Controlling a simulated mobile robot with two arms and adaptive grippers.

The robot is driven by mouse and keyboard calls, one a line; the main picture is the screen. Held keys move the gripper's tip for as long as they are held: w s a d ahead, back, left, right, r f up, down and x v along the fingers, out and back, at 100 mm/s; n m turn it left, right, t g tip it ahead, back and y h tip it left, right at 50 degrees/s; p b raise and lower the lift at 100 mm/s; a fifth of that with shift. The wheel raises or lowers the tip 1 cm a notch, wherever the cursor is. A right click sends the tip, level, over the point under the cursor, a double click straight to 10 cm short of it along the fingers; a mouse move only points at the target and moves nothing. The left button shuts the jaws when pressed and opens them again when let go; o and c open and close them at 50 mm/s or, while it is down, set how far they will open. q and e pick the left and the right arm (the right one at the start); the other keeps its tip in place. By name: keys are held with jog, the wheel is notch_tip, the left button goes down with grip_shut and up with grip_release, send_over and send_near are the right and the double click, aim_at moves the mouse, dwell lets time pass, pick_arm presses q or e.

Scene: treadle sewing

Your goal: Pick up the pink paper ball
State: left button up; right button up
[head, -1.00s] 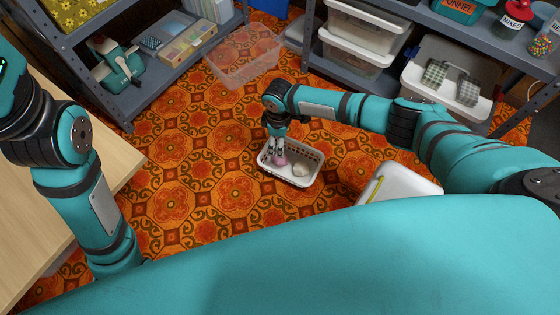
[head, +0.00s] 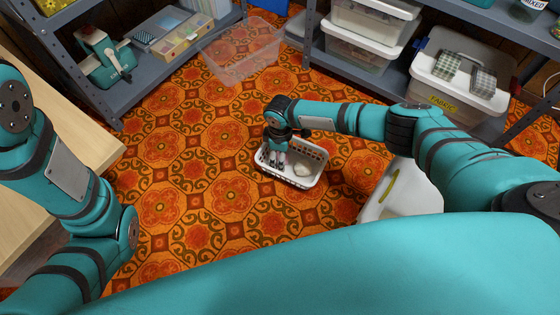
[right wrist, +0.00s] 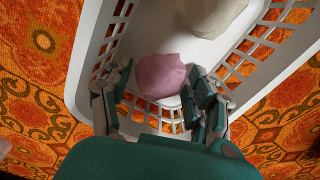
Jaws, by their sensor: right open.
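The pink paper ball (right wrist: 160,76) lies in a white slotted basket (right wrist: 92,50), near one end, in the right wrist view. My right gripper (right wrist: 157,84) is open, with one finger on each side of the ball; I cannot tell whether they touch it. In the head view my right gripper (head: 277,161) points down into the basket (head: 300,184) on the floor and mostly hides the pink ball. My left arm shows at the left, but its gripper is out of view.
A cream crumpled ball (head: 302,169) is also in the basket. A white container (head: 400,190) stands to the right of the basket. A clear bin (head: 245,58) is on the patterned floor behind. Shelves line the back, and a wooden table (head: 50,170) is at left. The floor left of the basket is clear.

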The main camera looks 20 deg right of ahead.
jog(key=shift+c, duration=0.2)
jog(key=c, duration=0.4)
